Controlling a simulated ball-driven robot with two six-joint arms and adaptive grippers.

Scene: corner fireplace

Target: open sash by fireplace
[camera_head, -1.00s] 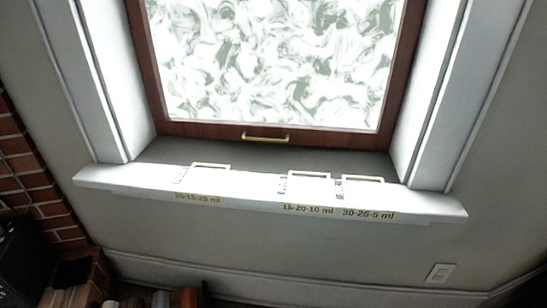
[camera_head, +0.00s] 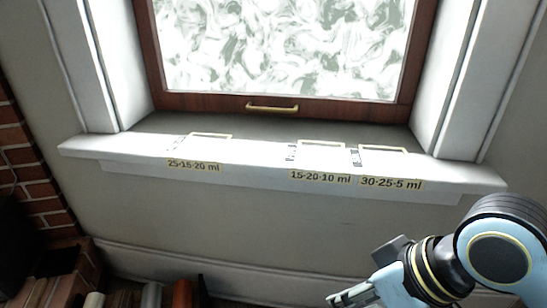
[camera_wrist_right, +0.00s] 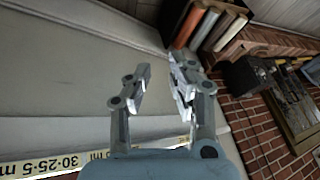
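The sash (camera_head: 210,102) is a dark brown wooden frame around bright, swirl-patterned glass, at the top middle of the head view. Its bottom rail rests low in the white window recess, with no visible gap beneath. A brass handle (camera_head: 272,107) is fixed to the middle of that rail. My right gripper (camera_head: 350,296) enters at the lower right of the head view, below the sill and well apart from the handle. In the wrist view its two fingers (camera_wrist_right: 158,84) stand apart with nothing between them. The left gripper is out of view.
The white sill (camera_head: 130,147) juts out below the sash and carries several labels such as 15-20-10 ml, with pale rectangular outlines. The wall below the sill is clear.

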